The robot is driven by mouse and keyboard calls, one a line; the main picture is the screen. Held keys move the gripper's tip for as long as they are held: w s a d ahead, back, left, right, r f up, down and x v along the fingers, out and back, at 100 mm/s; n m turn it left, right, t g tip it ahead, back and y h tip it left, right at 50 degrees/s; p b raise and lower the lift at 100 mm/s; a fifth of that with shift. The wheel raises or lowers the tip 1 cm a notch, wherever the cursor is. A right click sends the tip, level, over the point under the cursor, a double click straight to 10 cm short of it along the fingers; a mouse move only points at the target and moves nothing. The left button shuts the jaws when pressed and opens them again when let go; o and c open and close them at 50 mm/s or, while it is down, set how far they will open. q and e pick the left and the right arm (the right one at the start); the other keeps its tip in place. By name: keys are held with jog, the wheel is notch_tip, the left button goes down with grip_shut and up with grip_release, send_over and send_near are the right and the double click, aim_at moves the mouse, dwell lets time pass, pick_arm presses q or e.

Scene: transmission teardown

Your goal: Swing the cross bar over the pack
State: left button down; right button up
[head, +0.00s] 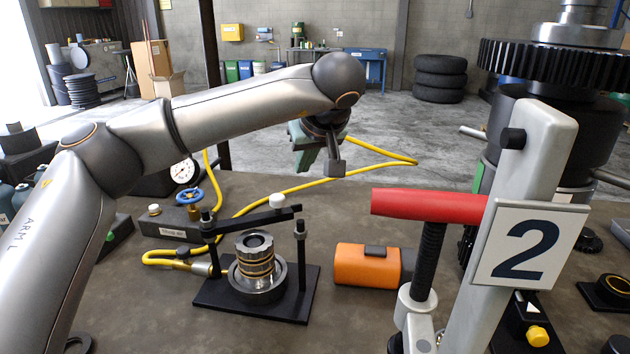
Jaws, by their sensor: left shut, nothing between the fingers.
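The black cross bar (245,220) runs from the left post (207,240) of a small black press frame toward the right post (301,255). It has a pale knob (277,201) near its right end. My left gripper (335,166) is shut and empty, hanging above and to the right of the frame, clear of the bar. My right gripper is not in view.
A blue valve wheel (189,197) and pressure gauge (181,171) stand left of the frame, with a yellow hose (268,195) looping behind. An orange cylinder (366,266) lies to the right. A grey stand with a red handle (430,206) and "2" sign (528,246) blocks the right.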

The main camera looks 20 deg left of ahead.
pick_arm(q)
jog(key=p+x, duration=0.1)
jog(key=x, duration=0.9)
jog(key=s+d, duration=0.2)
jog(key=s, duration=0.1)
jog(key=shift+s+d, duration=0.1)
jog(key=shift+d, duration=0.3)
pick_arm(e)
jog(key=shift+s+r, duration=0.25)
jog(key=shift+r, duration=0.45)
